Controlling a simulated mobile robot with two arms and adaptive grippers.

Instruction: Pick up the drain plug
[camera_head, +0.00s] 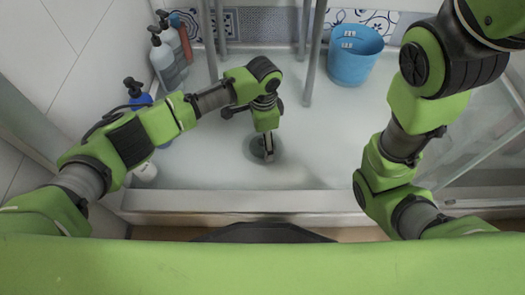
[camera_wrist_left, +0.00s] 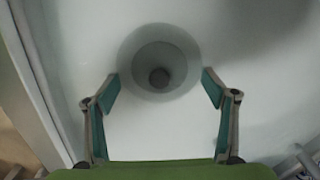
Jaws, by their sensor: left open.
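The drain plug (camera_wrist_left: 159,78) looks like a small dark round piece at the bottom of a round grey recess (camera_wrist_left: 137,47) in the pale shower floor. In the head view the drain recess (camera_head: 280,152) is partly hidden behind my left gripper (camera_head: 268,151), and I cannot make out the plug clearly there. My left gripper also shows in the left wrist view (camera_wrist_left: 159,90), open and empty, with one finger on each side of the recess. The plug lies between and beyond the fingertips, apart from them. My right arm is at the right of the head view; its gripper is out of view.
A blue bucket (camera_head: 353,60) stands at the back. Several bottles stand along the left wall, including a blue one with a black pump (camera_head: 138,97). Grey metal legs (camera_head: 313,60) rise behind the drain. A raised ledge (camera_head: 215,201) runs along the front. The floor right of the drain is clear.

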